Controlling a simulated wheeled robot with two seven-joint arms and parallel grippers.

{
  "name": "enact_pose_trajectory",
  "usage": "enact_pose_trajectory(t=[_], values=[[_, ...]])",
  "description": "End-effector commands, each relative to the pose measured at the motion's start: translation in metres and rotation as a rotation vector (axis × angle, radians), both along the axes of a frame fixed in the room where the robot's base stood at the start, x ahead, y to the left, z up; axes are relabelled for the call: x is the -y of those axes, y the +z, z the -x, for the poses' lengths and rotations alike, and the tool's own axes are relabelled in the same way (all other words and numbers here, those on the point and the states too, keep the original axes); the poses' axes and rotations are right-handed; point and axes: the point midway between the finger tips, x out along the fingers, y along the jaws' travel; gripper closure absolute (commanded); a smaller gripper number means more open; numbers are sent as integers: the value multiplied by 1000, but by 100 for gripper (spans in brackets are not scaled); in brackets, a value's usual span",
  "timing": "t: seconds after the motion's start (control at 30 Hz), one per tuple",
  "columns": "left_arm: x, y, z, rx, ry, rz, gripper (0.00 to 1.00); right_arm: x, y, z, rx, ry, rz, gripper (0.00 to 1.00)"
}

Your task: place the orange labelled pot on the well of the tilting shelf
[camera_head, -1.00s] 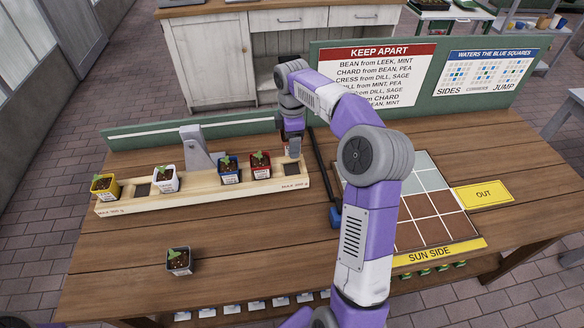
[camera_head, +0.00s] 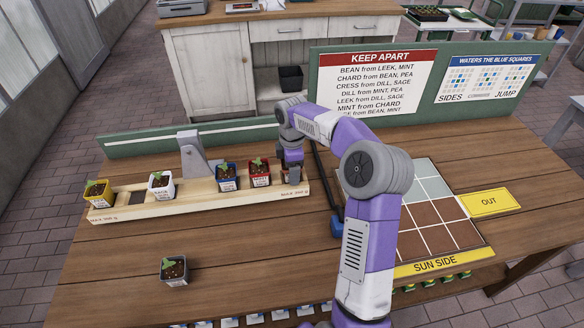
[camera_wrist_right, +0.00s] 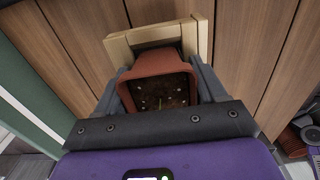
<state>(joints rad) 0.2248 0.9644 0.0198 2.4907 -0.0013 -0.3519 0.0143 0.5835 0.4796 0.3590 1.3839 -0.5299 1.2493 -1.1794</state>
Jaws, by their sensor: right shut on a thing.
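The tilting shelf (camera_head: 215,199) is a long pale wooden beam with wells on a grey pivot stand. My right gripper (camera_wrist_right: 158,88) is shut on an orange-brown pot (camera_wrist_right: 140,93) with dark soil and a small green sprout. It is at the shelf's right end; the wooden rim of the end well (camera_wrist_right: 118,48) shows just beyond the pot. The pot's label is hidden, and I cannot tell whether the pot touches the well floor. A yellow pot (camera_head: 97,201), white pot (camera_head: 161,193), blue pot (camera_head: 228,184) and red pot (camera_head: 259,181) stand on the shelf. My left gripper is not in view.
An empty well (camera_head: 137,198) lies between the yellow and white pots. A grey pot (camera_head: 173,281) stands alone on the table in front. A grid board (camera_head: 446,262) with a yellow OUT card (camera_head: 488,202) lies right. A blue-headed hammer-like tool (camera_head: 337,227) lies beside my arm.

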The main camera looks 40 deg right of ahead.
Motion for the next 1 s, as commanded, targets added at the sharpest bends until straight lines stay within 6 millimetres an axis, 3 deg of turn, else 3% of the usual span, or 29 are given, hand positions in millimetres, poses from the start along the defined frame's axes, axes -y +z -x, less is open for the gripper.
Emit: enact_pose_trajectory(t=[0.03,0.17,0.53,0.67,1.0], values=[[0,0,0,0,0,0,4,0,0,0,0,0,0,25],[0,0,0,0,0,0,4,0,0,0,0,0,0,5],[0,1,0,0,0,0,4,0,5,0,0,0,-1,4],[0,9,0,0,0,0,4,0,26,-1,2,-1,0,4],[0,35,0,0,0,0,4,-1,98,-1,3,1,-1,4]])
